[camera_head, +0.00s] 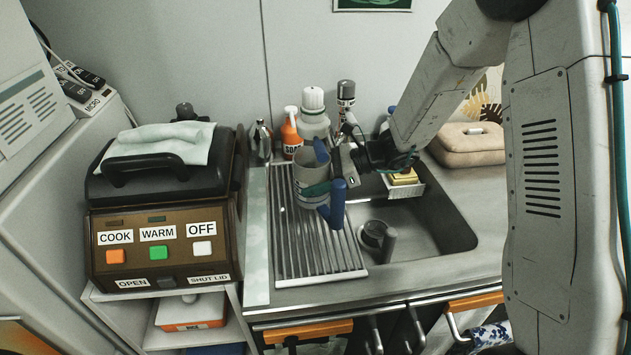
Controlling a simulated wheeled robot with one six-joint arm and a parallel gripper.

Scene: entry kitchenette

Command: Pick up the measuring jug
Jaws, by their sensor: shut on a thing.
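My gripper (330,180) reaches in from the right and is shut on the jug. A green strip, perhaps a finger pad, crosses the jug's side. The far finger is mostly hidden.
The drainboard (300,250) has free room in front. The sink basin (440,230) is to the right, with a sponge holder (404,188) at its back. A white-capped bottle (314,120) and orange soap bottle (291,135) stand close behind. A cooker (160,225) stands left.

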